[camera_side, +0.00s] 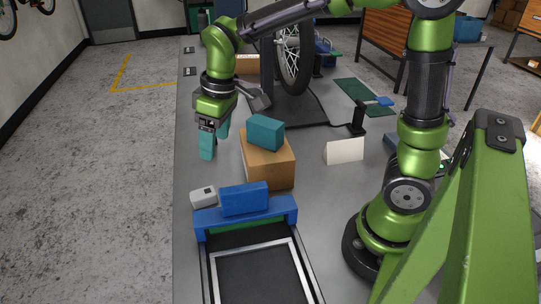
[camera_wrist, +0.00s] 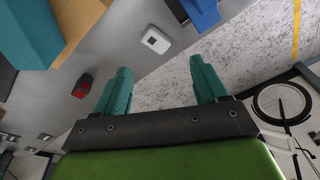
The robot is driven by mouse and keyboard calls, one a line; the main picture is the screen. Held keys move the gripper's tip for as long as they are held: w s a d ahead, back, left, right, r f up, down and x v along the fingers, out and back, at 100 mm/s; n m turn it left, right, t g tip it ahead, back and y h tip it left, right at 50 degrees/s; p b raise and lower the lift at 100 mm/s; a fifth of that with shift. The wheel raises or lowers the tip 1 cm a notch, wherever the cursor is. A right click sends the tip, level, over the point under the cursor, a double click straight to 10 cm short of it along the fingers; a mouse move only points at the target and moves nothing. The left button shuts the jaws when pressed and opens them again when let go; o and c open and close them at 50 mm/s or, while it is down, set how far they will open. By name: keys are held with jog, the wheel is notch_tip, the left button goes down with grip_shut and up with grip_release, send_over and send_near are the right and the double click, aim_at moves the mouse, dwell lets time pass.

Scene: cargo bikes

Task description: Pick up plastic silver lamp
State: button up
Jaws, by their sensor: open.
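The small silver-white lamp (camera_side: 203,196) sits by the left end of a blue block in the side view. In the wrist view the lamp (camera_wrist: 155,40) is a pale rounded box with a dark face, lying beyond my fingertips and roughly between their lines. My gripper (camera_side: 215,142) hangs over the left edge of the table, farther back than the lamp and apart from it. Its teal fingers (camera_wrist: 159,66) are spread, with nothing between them.
A blue block (camera_side: 245,198) lies right of the lamp on a blue raised bar (camera_side: 225,221). A cardboard box (camera_side: 268,166) with a teal box (camera_side: 265,132) on top stands right of my gripper. A red lamp (camera_wrist: 83,86) lies left of my fingers. A white card (camera_side: 345,151) stands farther right.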

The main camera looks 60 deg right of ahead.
jog(key=w+a+f+n+g, duration=0.1)
jog(key=w+a+f+n, duration=0.15)
jog(key=w+n, duration=0.2)
jog(key=n+h, duration=0.1)
jog(key=n, duration=0.2)
send_over(203, 192)
jog(key=shift+g, duration=0.3)
jog(key=f, duration=1)
jog(key=shift+w+a+f, duration=0.25)
jog(key=shift+a+f, duration=0.05)
jog(key=shift+f, duration=0.1)
jog(key=shift+s+d+f, duration=0.15)
jog(key=shift+f, duration=1.25)
jog(key=shift+s+d+f, duration=0.1)
jog(key=shift+s+f, duration=0.05)
jog(key=shift+f, duration=1.2)
jog(key=shift+r, duration=0.1)
jog(key=c, duration=1.1)
